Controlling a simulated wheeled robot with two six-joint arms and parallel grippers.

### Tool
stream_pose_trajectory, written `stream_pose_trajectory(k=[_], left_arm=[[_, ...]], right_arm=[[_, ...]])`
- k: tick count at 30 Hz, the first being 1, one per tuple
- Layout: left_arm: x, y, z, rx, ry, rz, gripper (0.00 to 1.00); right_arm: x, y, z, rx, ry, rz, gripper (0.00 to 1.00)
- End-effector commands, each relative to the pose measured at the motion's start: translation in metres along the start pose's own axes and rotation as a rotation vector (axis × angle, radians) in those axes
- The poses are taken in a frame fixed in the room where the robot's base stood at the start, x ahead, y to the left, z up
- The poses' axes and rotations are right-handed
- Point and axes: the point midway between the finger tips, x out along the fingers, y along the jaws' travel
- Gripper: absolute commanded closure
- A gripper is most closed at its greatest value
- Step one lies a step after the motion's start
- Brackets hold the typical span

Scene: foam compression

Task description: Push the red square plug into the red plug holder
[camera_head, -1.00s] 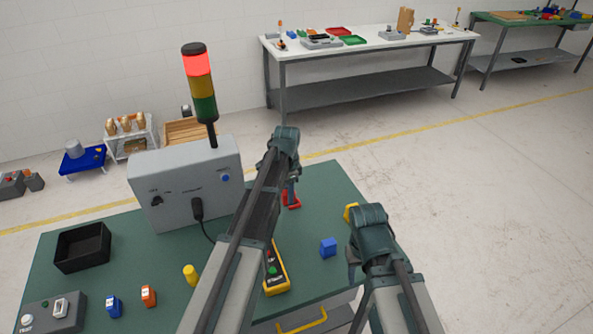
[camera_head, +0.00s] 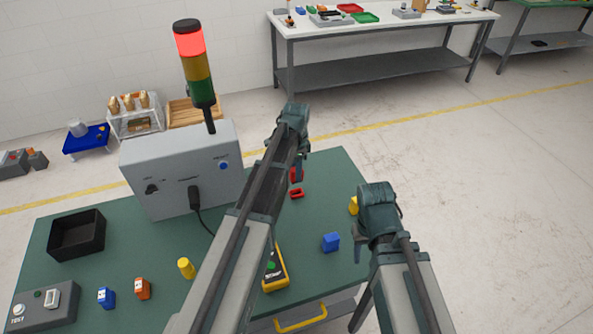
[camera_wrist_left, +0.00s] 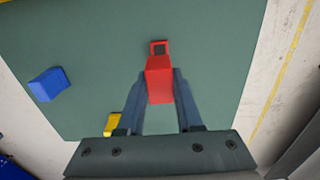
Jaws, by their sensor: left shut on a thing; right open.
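My left gripper (camera_head: 298,165) is shut on the red square plug (camera_head: 297,175), which hangs above the green table. The plug also shows as a red block between the fingers in the left wrist view (camera_wrist_left: 159,80). The red plug holder (camera_head: 297,194) sits on the table, just below the plug in the head view with a gap between them. In the left wrist view the holder (camera_wrist_left: 159,48) shows a dark square opening, just beyond the plug, which covers its near edge. My right gripper (camera_head: 360,240) is open and empty, right of the blue block.
A blue block (camera_head: 331,242) and a yellow piece (camera_head: 353,206) stand near the right gripper. A grey control box (camera_head: 180,175) with a signal tower lit red stands behind left. A yellow device (camera_head: 275,275) lies near the front. A black bin (camera_head: 77,234) stands at left.

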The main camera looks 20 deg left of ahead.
Motion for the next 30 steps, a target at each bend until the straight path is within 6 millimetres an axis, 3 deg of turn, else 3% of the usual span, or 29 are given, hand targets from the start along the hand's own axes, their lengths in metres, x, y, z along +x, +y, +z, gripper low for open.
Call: stream_pose_trajectory(k=[13,30], left_arm=[[0.044,0.000,0.000,0.000,0.000,0.000,1.00],[0.047,0.000,0.000,0.000,0.000,0.000,1.00]], right_arm=[[0.043,-0.004,-0.003,0.002,0.000,0.000,0.50],[0.047,-0.004,-0.003,0.002,0.000,0.000,0.50]])
